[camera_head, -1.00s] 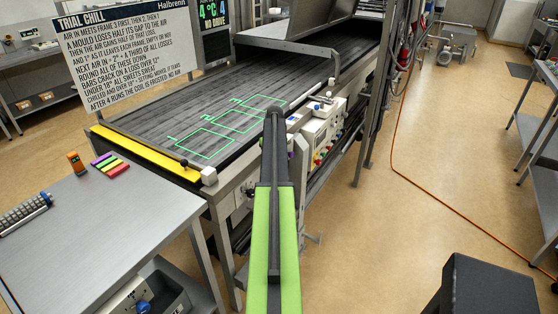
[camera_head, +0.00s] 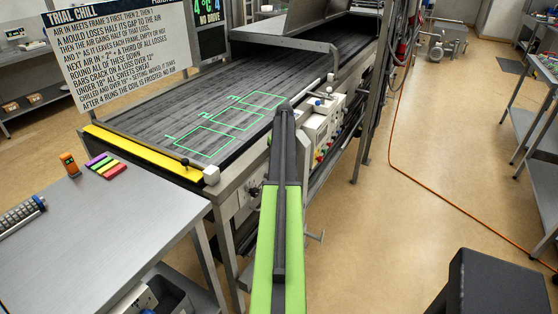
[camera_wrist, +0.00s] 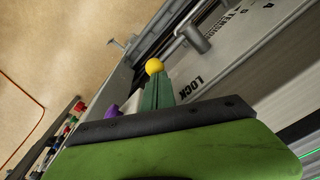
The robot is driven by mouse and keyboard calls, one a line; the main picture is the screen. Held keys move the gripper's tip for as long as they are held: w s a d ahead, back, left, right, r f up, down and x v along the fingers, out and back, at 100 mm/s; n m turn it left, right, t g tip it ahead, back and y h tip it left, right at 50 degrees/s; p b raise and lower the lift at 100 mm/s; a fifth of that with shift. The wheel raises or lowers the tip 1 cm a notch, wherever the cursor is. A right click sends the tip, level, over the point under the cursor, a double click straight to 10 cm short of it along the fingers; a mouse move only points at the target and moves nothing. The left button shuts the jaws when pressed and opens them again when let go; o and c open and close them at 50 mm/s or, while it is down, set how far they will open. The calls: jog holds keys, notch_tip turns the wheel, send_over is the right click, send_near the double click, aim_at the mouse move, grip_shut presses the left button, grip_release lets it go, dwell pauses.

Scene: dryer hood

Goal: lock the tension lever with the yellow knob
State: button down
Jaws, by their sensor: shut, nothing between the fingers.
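In the wrist view, the yellow knob (camera_wrist: 155,66) shows as a small ball just at the tips of my gripper (camera_wrist: 156,82). The fingers are dark green, shut and empty, pointing at the knob. Whether they touch it I cannot tell. The word LOCK (camera_wrist: 189,96) is printed on the grey plate right of the fingers. In the head view my arm stretches to the side of the conveyor machine and hides the lever and my gripper.
A metal cylinder (camera_wrist: 194,39) sticks out beyond the knob. A purple part (camera_wrist: 111,111) is close left of the fingers. The control box (camera_head: 320,120) with coloured buttons sits on the machine's side. A steel table (camera_head: 110,225) stands at left. The floor at right is open, crossed by an orange cable (camera_head: 425,190).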

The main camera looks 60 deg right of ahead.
jog(key=shift+d+f, duration=0.1)
jog(key=shift+f, duration=0.2)
jog(key=shift+b, duration=0.3)
jog(key=shift+r, duration=0.1)
jog(key=shift+r+p, duration=0.25)
jog(key=shift+p, duration=0.2)
notch_tip(320, 180, up, 17)
jog(key=s+p, duration=0.1)
jog(key=p, duration=1.6)
jog(key=shift+s+a+f, duration=0.15)
jog(key=shift+s+a, duration=0.2)
jog(key=shift+s, duration=0.05)
